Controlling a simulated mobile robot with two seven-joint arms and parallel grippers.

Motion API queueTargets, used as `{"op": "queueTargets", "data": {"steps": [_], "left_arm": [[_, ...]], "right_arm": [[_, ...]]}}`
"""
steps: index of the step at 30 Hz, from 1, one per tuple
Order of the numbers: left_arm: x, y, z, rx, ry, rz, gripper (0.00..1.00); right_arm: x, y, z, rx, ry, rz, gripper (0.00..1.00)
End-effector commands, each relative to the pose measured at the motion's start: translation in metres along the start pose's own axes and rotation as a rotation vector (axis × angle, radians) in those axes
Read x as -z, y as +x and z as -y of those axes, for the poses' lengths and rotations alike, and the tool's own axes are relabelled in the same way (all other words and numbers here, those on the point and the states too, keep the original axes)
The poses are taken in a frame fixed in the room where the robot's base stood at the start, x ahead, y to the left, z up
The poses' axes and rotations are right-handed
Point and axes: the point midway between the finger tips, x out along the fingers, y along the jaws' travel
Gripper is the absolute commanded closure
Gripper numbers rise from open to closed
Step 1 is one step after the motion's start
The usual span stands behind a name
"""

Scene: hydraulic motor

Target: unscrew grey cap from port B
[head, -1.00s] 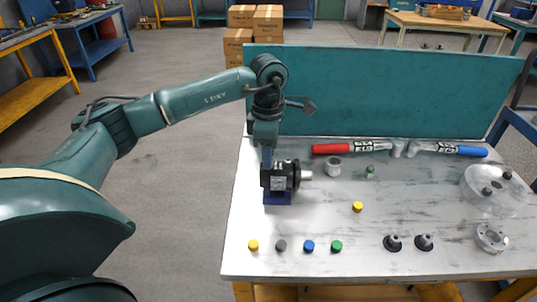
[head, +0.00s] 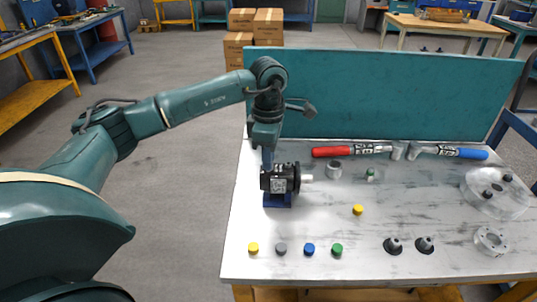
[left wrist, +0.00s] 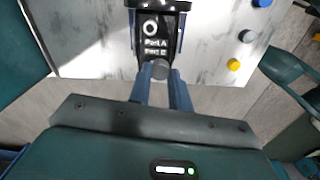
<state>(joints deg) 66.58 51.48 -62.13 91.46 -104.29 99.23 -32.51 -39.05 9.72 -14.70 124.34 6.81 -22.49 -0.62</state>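The black hydraulic motor (head: 282,179) sits on a blue stand (head: 278,200) at the left of the table. In the left wrist view the motor's face (left wrist: 163,20) carries the labels Port A and Port B, and an open ring-shaped port is above them. A grey cap (left wrist: 160,69) is just below the labels. My left gripper (left wrist: 160,74) points down at the motor, with its blue fingers on both sides of this cap, seemingly closed on it. In the head view the left gripper (head: 267,160) hides the cap. My right gripper is not in view.
Yellow (head: 253,248), grey (head: 280,249), blue (head: 309,249) and green (head: 337,249) caps line the front edge. Another yellow cap (head: 358,210) lies right of the motor. Red-handled (head: 332,152) and blue-handled (head: 472,152) tools lie at the back, before a teal panel (head: 400,95).

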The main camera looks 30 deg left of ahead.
Motion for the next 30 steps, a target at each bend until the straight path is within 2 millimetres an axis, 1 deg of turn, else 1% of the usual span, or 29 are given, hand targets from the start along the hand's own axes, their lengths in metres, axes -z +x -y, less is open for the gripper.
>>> {"op": "queueTargets", "data": {"steps": [1,3,14,17,21,24,27,30], "left_arm": [[0.000,0.000,0.000,0.000,0.000,0.000,0.97],[0.000,0.000,0.000,0.000,0.000,0.000,1.00],[0.000,0.000,0.000,0.000,-0.008,0.000,1.00],[0.000,-0.001,0.000,0.001,-0.089,0.000,1.00],[0.000,-0.003,0.000,0.002,-0.301,0.001,1.00],[0.000,-0.002,0.000,0.002,-0.425,0.000,1.00],[0.000,-0.001,0.000,0.001,-0.491,0.000,1.00],[0.000,-0.001,0.000,0.000,-0.504,0.000,1.00]], "right_arm": [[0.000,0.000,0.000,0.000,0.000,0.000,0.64],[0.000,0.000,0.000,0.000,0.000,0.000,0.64],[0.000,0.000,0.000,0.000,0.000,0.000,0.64],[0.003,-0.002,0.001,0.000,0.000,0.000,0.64],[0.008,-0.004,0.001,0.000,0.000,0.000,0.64],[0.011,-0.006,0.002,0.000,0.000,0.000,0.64],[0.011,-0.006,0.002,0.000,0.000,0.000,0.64],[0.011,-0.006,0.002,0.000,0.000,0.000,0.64]]}}
